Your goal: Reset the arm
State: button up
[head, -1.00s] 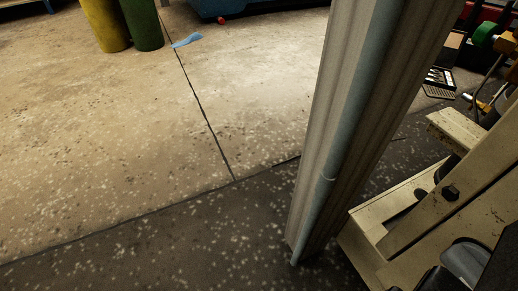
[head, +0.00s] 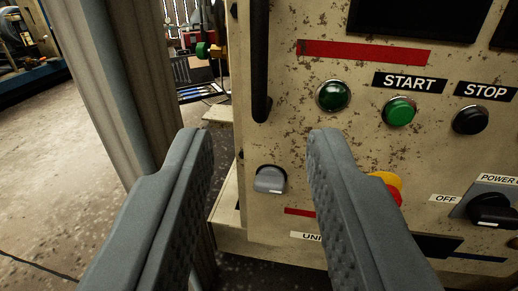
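My gripper (head: 261,150) is open and empty, its two grey ridged fingers reaching in from the bottom of the view. Between the fingers, beyond them, a grey knob (head: 270,180) sits on the compressor's worn cream control panel (head: 285,125). The fingers appear apart from the knob. To the right are a dark green lamp (head: 333,95), a green START button (head: 399,111) and a black STOP button (head: 471,120). A black rotary power switch (head: 492,210) is at the lower right. The right finger partly hides a red and yellow button (head: 388,185).
A ribbed grey column (head: 105,75) stands left of the panel, partly behind the left finger. A black vertical handle (head: 260,60) sticks out at the panel's upper left. Open concrete floor (head: 45,185) lies at the left.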

jog(key=shift+r, duration=0.1)
